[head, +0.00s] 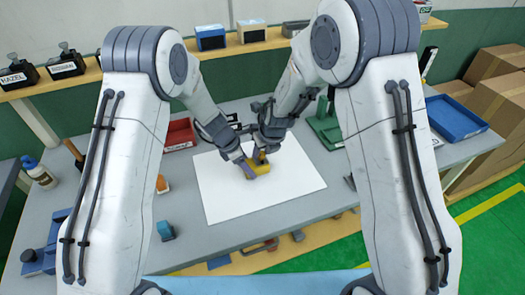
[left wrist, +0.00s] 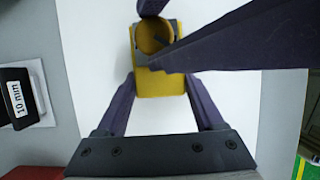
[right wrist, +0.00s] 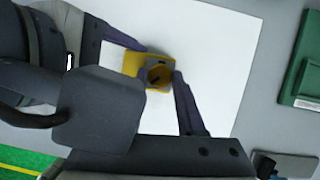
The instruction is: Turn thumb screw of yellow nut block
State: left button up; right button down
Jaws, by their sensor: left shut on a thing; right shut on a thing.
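The yellow nut block (head: 259,169) rests on the white sheet (head: 225,198) in the middle of the bench. In the left wrist view the block (left wrist: 160,84) sits between the dark purple fingers of my left gripper (left wrist: 158,79), which is shut on its sides. The round yellow thumb screw (left wrist: 154,38) is at one end of the block, with a dark slot mark inside. The fingers of my right gripper (head: 262,155) lie on either side of the screw, shut on it. The screw also shows in the right wrist view (right wrist: 158,76), with part of that gripper hidden by a dark arm part.
A red tray (head: 180,135) stands behind left of the sheet. A green fixture (head: 325,128) stands to the right, and a blue tray (head: 456,117) farther right. The sheet around the block is clear.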

dwell(0.3)
jog(key=c, duration=0.5)
grip_release()
jog(key=shift+d+n, duration=0.1)
jog(key=shift+n, duration=0.2)
